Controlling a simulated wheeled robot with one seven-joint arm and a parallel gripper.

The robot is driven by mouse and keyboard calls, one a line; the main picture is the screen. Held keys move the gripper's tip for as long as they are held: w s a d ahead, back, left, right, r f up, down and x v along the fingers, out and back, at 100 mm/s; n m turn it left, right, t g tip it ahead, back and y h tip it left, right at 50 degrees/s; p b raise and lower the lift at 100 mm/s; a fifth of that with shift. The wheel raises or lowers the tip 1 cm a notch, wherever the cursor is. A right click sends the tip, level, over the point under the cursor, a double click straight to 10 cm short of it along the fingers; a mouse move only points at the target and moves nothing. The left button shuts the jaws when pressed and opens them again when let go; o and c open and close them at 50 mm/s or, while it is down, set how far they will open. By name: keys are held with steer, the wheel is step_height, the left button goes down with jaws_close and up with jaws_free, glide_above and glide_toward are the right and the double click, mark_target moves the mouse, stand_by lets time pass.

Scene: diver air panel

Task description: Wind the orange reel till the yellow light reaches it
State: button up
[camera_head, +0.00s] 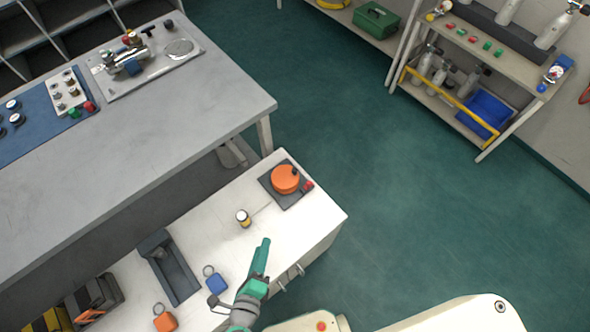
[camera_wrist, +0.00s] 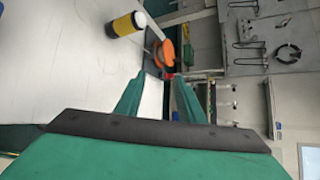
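The orange reel (camera_head: 285,180) sits on a dark plate (camera_head: 272,193) near the far right corner of the white cabinet top. A dark knob (camera_head: 295,172) stands on its rim. The yellow light (camera_head: 243,218), a small cylinder with a yellow band, stands on the top, apart from the reel. A faint line seems to run between them. My gripper (camera_head: 262,250) is above the cabinet's front edge, apart from both. In the wrist view, the green fingers (camera_wrist: 157,92) are apart with nothing between them; the reel (camera_wrist: 165,53) and the black-and-yellow light (camera_wrist: 126,24) lie beyond.
A red part (camera_head: 308,186) is at the plate's right edge. A dark tray (camera_head: 170,268), a blue tag (camera_head: 216,284) and an orange tag (camera_head: 165,321) lie left of my gripper. A grey bench (camera_head: 190,115) stands behind. Green floor is open at right.

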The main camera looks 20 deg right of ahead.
steer(key=s+d+r+n+y, duration=0.25)
steer(key=s+n, duration=0.75)
steer(key=n, duration=0.5)
steer(key=w+d+r+n+t+y, duration=0.1)
steer(key=w+d+r+n+t, duration=0.2)
steer(key=n, duration=0.6)
steer(key=w+d+r+n+t, duration=0.2)
steer(key=d+r+n+t, duration=0.15)
steer(key=n, duration=0.45)
steer(key=n+y, duration=1.1)
steer(key=n, duration=2)
glide_toward(294, 170)
steer(key=s+a+r, duration=0.4)
steer(key=r, duration=0.1)
steer(key=w+d+f+n+g+y, duration=0.3)
steer(key=w+d+n+g, duration=0.2)
steer(key=d+n, duration=0.3)
steer(key=shift+n, duration=0.5)
steer(key=x, duration=1.1)
steer(key=shift+s+a, duration=0.2)
steer(key=shift+a, duration=0.25)
